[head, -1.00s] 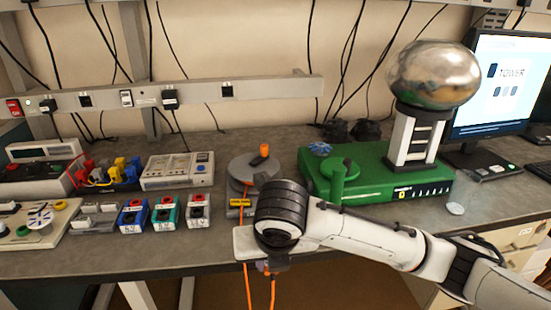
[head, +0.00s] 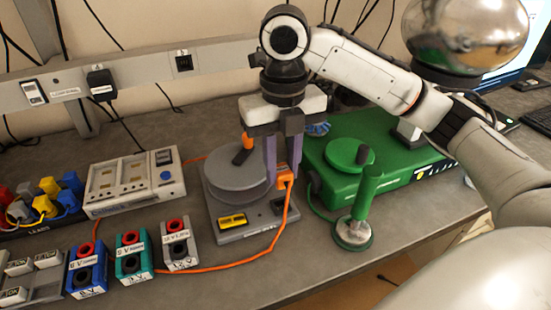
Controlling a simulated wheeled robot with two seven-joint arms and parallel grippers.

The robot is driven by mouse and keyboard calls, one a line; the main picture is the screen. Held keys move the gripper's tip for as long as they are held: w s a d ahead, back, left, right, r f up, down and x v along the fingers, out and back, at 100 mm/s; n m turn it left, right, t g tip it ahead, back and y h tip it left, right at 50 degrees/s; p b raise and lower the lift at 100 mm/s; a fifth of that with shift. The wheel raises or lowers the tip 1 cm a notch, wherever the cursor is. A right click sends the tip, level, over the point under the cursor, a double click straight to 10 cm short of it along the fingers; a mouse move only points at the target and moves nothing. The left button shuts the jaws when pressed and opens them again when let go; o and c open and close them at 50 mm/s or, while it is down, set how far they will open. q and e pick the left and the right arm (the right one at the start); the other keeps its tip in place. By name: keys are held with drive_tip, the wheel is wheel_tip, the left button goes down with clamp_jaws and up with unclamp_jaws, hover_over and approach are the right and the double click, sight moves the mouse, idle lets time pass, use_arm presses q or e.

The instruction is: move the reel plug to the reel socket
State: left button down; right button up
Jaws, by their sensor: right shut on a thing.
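My right gripper (head: 279,174) points down over the right side of the grey cable reel (head: 235,178), its fingers shut on the orange reel plug (head: 286,176). An orange cable (head: 290,215) hangs from the plug, curves down to the bench and runs left past the power boxes. The plug is just above the right part of the reel's base. A small dark block (head: 278,205) on that base, below the plug, may be the reel socket; I cannot tell for sure. My left gripper is not in view.
A green machine (head: 375,145) with a green post (head: 366,200) stands close on the right. Blue, teal and white power boxes (head: 180,248) stand at front left. A wall rail (head: 140,80) with outlets runs behind. The bench's front edge is at lower right.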

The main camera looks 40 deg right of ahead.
sight(281, 168)
drive_tip(key=shift+f, duration=2.9)
drive_tip(key=shift+w+f, duration=0.1)
drive_tip(key=shift+f, duration=0.3)
drive_tip(key=o, duration=1.1)
drive_tip(key=shift+c, duration=0.2)
wheel_tip(281, 168, up, 10)
drive_tip(key=shift+r, duration=0.2)
